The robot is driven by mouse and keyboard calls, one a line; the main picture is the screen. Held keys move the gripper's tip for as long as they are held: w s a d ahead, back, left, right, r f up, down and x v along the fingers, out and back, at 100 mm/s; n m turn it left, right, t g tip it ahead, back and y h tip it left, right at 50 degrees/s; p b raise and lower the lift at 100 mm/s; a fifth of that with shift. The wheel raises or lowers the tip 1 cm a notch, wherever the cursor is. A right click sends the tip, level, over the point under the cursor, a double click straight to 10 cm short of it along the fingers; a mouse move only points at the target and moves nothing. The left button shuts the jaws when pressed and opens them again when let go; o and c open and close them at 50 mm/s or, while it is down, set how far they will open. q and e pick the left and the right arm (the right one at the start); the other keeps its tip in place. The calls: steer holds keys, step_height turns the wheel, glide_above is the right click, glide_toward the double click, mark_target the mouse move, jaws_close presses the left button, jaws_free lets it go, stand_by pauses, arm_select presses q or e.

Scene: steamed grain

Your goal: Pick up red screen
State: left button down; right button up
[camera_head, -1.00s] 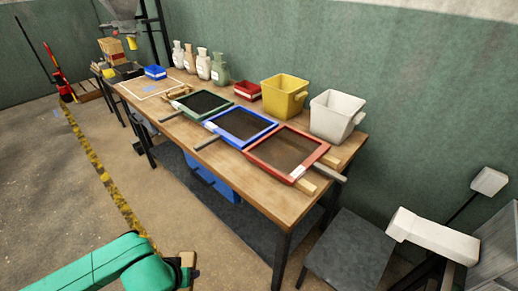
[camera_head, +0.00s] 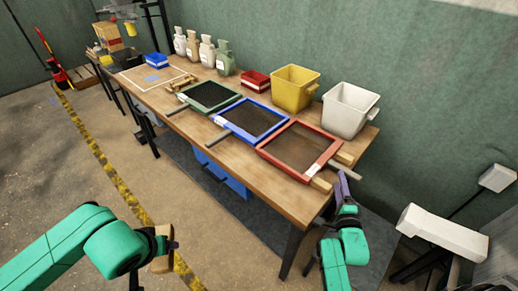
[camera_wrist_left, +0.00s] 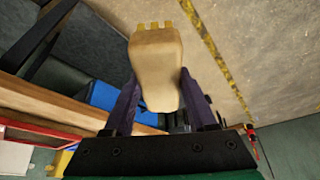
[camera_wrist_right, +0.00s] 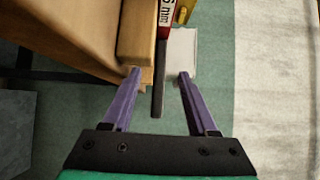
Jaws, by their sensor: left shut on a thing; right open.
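The red screen (camera_head: 300,148), a red frame with dark mesh, lies at the near right end of the wooden table in the head view. Its grey handle (camera_head: 344,168) sticks out past the table edge. In the right wrist view the screen's labelled red rim (camera_wrist_right: 167,18) is at the top, and its handle (camera_wrist_right: 158,95) runs down between my open fingers. My right gripper (camera_head: 342,184) is open beside the handle; contact cannot be told. My left gripper (camera_wrist_left: 157,88) is shut on a tan wooden brush-like tool (camera_wrist_left: 155,55), low in front of the table.
Blue (camera_head: 249,118) and green (camera_head: 210,95) screens lie left of the red one. Yellow (camera_head: 294,90) and white (camera_head: 348,110) bins stand behind. A wooden block (camera_head: 321,185) is at the table's near corner.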

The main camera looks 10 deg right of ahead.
mark_target(338, 167)
arm_select(q)
steer(key=shift+s+d+f+b, duration=0.5)
steer(key=shift+s+f+b, duration=0.05)
steer(key=shift+f+b, duration=0.15)
steer(key=b+x, duration=0.2)
steer(key=x, duration=0.1)
steer(key=shift+a+f+b, duration=0.3)
steer(key=shift+a+b, duration=0.05)
steer(key=shift+a, duration=0.05)
arm_select(e)
steer(key=x, duration=0.7)
steer(key=shift+s+f, duration=0.1)
steer(key=shift+f, duration=0.15)
arm_select(q)
steer(key=shift+s+d+r, duration=0.15)
steer(key=shift+s+r, duration=0.15)
arm_select(e)
steer(key=shift+s+d+r, duration=0.15)
steer(key=shift+d+r, duration=0.1)
steer(key=shift+c, duration=0.9)
arm_select(q)
steer(key=shift+w, duration=0.1)
arm_select(e)
steer(key=shift+a, duration=0.1)
jaws_close()
steer(key=shift+f, duration=0.1)
